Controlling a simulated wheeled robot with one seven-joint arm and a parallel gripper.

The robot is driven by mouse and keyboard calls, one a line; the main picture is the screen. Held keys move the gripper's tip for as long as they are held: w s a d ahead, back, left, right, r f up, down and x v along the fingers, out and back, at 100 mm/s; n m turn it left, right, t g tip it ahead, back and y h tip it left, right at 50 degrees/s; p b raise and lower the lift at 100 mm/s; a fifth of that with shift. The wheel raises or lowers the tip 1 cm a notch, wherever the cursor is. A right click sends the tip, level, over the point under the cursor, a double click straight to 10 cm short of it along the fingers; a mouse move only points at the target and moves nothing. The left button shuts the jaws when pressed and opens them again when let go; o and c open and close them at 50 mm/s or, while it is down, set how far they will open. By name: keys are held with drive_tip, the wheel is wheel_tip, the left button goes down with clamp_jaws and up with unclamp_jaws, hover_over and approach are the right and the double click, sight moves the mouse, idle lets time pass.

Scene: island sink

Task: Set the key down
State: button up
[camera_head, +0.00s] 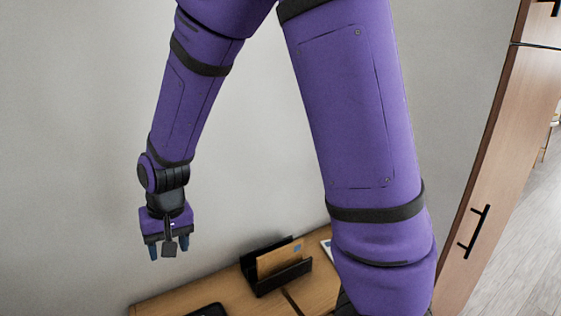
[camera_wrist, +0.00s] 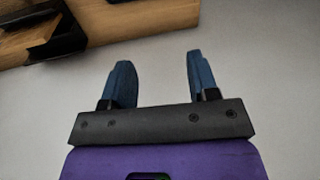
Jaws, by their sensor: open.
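My gripper (camera_head: 169,248) hangs at the left in the head view, in front of the pale wall and above and left of the wooden table (camera_head: 180,298). In the wrist view my gripper (camera_wrist: 158,63) has its two blue fingers spread apart with nothing between them. I cannot make out the key in either view.
A black holder (camera_head: 280,279) with a tan envelope (camera_head: 279,257) stands on the table. A dark object (camera_head: 208,310) lies at the bottom edge. A wooden cabinet (camera_head: 487,185) with a black handle stands at right. Free air surrounds my gripper.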

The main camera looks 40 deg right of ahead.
drive_tip(key=s+d+r+t, duration=0.2)
drive_tip(key=s+d+r, duration=0.5)
drive_tip(key=s+r, duration=0.2)
drive_tip(key=s+d+r+n+t+h, duration=0.1)
drive_tip(key=s+d+r+t, duration=0.1)
drive_tip(key=s+d+r, duration=0.6)
drive_tip(key=v, duration=0.4)
drive_tip(key=shift+s+r, duration=0.15)
drive_tip(key=shift+r, duration=0.2)
drive_tip(key=shift+a, duration=0.1)
